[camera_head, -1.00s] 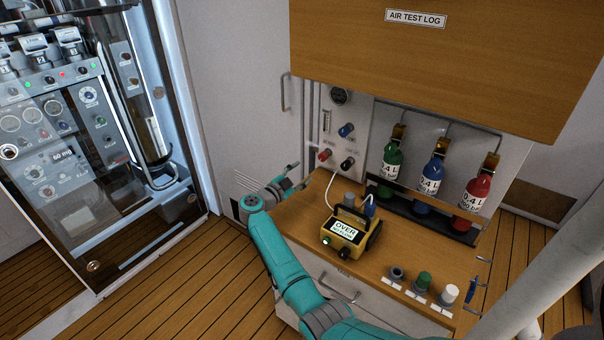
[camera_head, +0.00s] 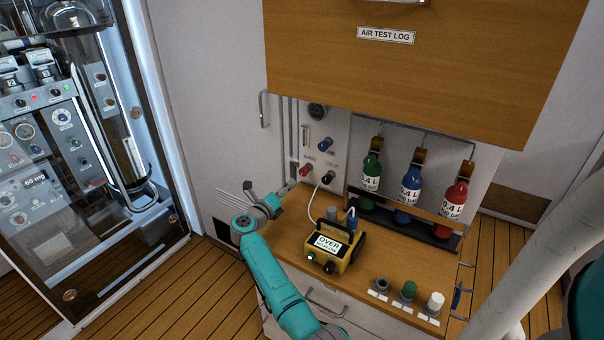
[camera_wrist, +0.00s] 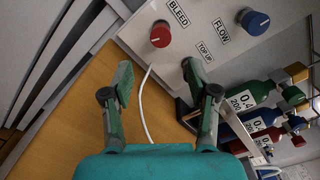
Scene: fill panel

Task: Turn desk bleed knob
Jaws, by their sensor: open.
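The red bleed knob (camera_wrist: 160,34) sits on the pale panel under the label BLEED in the wrist view, just beyond my fingertips. It also shows low on the panel in the head view (camera_head: 306,170). My gripper (camera_wrist: 158,78) is open and empty, its two fingers spread below the knob and apart from it. In the head view my gripper (camera_head: 270,187) is at the left end of the desk, left of and below the knob. Nothing covers the knob in the wrist view.
A blue FLOW knob (camera_wrist: 256,22) is to the right. A black TOP UP knob (camera_head: 328,178) is close by, partly behind my finger in the wrist view. A white hose (camera_wrist: 144,105) runs beneath the fingers. A yellow meter (camera_head: 333,245) and bottles (camera_head: 411,185) stand on the right.

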